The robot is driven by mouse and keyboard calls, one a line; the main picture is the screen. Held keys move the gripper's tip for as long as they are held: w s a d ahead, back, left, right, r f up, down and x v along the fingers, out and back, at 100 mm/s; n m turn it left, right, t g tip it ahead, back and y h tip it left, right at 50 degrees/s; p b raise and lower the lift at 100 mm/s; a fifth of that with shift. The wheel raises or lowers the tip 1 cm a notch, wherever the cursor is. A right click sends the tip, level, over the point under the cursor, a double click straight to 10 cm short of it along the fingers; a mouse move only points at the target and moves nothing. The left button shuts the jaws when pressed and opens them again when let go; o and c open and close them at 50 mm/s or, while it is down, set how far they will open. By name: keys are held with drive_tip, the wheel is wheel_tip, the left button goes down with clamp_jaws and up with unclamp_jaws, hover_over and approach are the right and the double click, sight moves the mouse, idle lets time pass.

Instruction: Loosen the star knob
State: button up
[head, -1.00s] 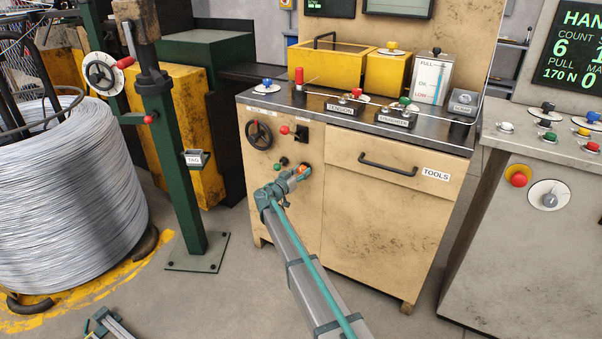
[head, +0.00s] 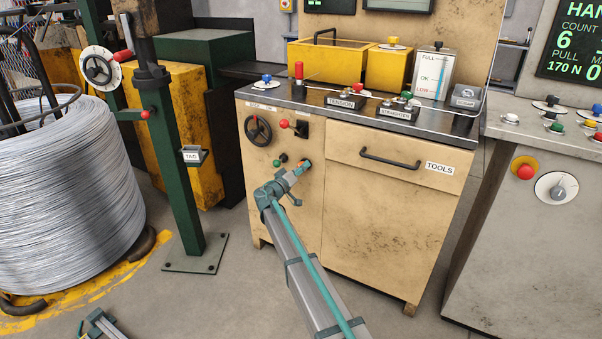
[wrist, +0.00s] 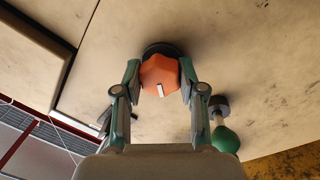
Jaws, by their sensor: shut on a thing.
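The star knob (wrist: 160,74) is orange with a white mark on its face, and sits on a dark round base on the beige cabinet panel. In the wrist view my gripper (wrist: 160,80) has one finger on each side of the knob, shut on it. In the head view my gripper (head: 301,169) reaches the cabinet front below the red-knobbed lever, and it hides most of the knob; only a small bit of orange shows.
A green ball-ended lever (wrist: 225,138) stands close beside my gripper. The black handwheel (head: 258,130) and a red-knobbed lever (head: 285,124) are above on the cabinet front. The drawer handle (head: 391,161) is to the right. The floor before the cabinet is clear.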

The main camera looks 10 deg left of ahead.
drive_tip(key=n, duration=0.4)
drive_tip(key=shift+s+t, duration=0.1)
drive_tip(key=shift+t, duration=0.2)
drive_tip(key=n, duration=0.4)
drive_tip(key=shift+d+y, duration=0.1)
drive_tip(key=shift+y, duration=0.3)
drive_tip(key=n+p, duration=0.1)
drive_tip(key=n, duration=0.3)
drive_tip(key=shift+r+t, duration=0.1)
drive_tip(key=shift+t, duration=0.2)
drive_tip(key=n+y+p, duration=0.1)
drive_tip(key=n+p, duration=0.1)
drive_tip(key=n, duration=0.3)
drive_tip(key=n+p, duration=0.3)
drive_tip(key=n, duration=0.1)
drive_tip(key=shift+r+y, duration=0.15)
drive_tip(key=shift+y, duration=0.15)
drive_tip(key=n+p, duration=0.4)
drive_tip(key=shift+n+y, duration=0.4)
drive_tip(key=n+p, duration=0.5)
drive_tip(key=shift+p, duration=0.35)
drive_tip(key=shift+n+p, duration=1.1)
drive_tip(key=shift+n, duration=0.1)
